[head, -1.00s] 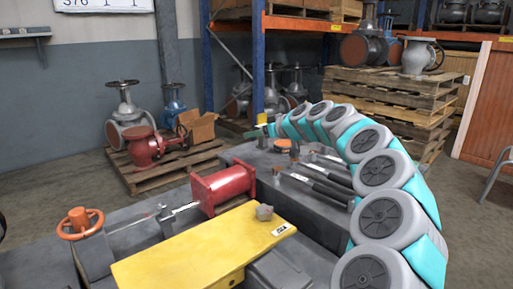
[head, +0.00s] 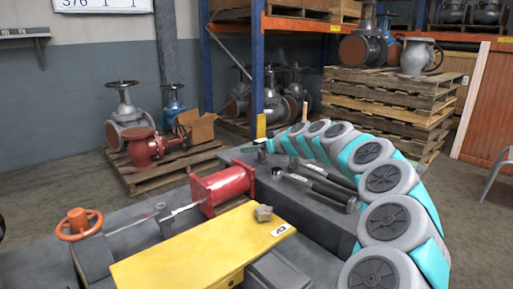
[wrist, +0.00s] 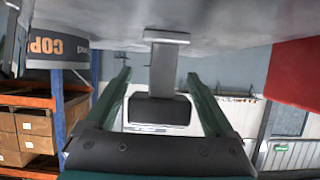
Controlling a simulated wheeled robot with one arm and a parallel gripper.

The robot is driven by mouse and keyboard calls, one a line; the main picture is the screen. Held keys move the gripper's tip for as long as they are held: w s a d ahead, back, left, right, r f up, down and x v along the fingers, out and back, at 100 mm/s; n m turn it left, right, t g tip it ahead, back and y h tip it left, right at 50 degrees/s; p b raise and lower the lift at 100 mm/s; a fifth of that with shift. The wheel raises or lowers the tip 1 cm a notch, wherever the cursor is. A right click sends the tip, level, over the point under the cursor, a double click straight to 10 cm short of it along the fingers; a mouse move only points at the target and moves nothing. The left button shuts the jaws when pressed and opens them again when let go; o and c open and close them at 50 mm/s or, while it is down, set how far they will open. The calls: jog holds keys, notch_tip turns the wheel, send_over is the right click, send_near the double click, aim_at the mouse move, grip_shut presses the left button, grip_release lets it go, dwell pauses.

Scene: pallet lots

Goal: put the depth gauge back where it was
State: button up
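My gripper (wrist: 158,78) is open. Its two green fingers stand apart in the wrist view, and it shows small and low over the bench, behind the red cylinder, in the head view (head: 256,148). Between the fingers in the wrist view is a T-shaped thing with a grey stem and dark block (wrist: 160,110). I see gaps between it and the fingers. I cannot tell whether it is the depth gauge, and I see no other thing that is surely the gauge. The wrist view is upside down, with the grey bench top (wrist: 100,20) at the top.
A red cylinder (head: 222,190) lies on the bench, with a thin metal rod at its left. Black-handled tools (head: 325,188) lie to its right. A yellow board (head: 195,250) with a grey lump (head: 263,213) is in front. An orange handwheel (head: 78,222) stands at the left.

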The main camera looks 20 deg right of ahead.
jog(key=shift+o, duration=0.4)
jog(key=shift+r, duration=0.1)
jog(key=b+v, duration=0.1)
jog(key=v, duration=1.1)
dwell(0.9)
